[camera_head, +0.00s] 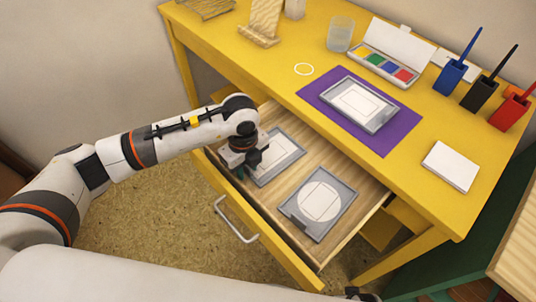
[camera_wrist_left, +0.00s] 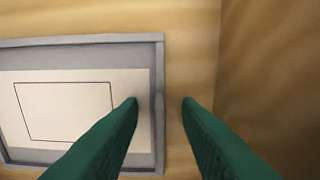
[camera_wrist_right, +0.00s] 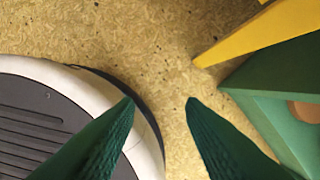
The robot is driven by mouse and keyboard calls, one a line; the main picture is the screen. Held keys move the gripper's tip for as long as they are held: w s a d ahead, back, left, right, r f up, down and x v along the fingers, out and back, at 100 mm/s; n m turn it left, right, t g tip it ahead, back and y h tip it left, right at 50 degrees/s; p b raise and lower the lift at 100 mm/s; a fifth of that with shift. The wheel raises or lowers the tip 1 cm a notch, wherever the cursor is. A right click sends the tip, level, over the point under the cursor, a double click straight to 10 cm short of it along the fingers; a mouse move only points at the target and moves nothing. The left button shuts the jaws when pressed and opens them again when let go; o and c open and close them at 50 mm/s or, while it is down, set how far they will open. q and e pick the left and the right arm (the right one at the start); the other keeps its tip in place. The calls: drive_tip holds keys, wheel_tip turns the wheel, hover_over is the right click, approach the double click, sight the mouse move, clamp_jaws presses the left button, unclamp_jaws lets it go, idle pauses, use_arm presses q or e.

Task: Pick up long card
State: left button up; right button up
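In the open drawer a grey tray (camera_head: 290,147) holds a pale card (camera_head: 277,157) with a rectangle outline. My left gripper (camera_head: 243,168) is over this tray's near-left end and hides part of it. In the left wrist view the gripper (camera_wrist_left: 161,102) is open and empty, its green fingers on either side of the tray's rim (camera_wrist_left: 158,80); the card (camera_wrist_left: 65,110) shows to the left. I cannot tell if the fingers touch the rim. My right gripper (camera_wrist_right: 161,103) is open and empty above the floor.
A second drawer tray (camera_head: 337,215) holds a round white card (camera_head: 319,201). Another grey tray (camera_head: 368,123) with a rectangle-marked card lies on a purple mat (camera_head: 402,134). Paint box (camera_head: 388,67), white block (camera_head: 450,166) and brush cups (camera_head: 478,95) stand on the yellow desk. Drawer walls bound the left gripper.

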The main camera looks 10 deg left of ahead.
use_arm(q)
clamp_jaws()
drive_tip(key=shift+r, duration=0.15)
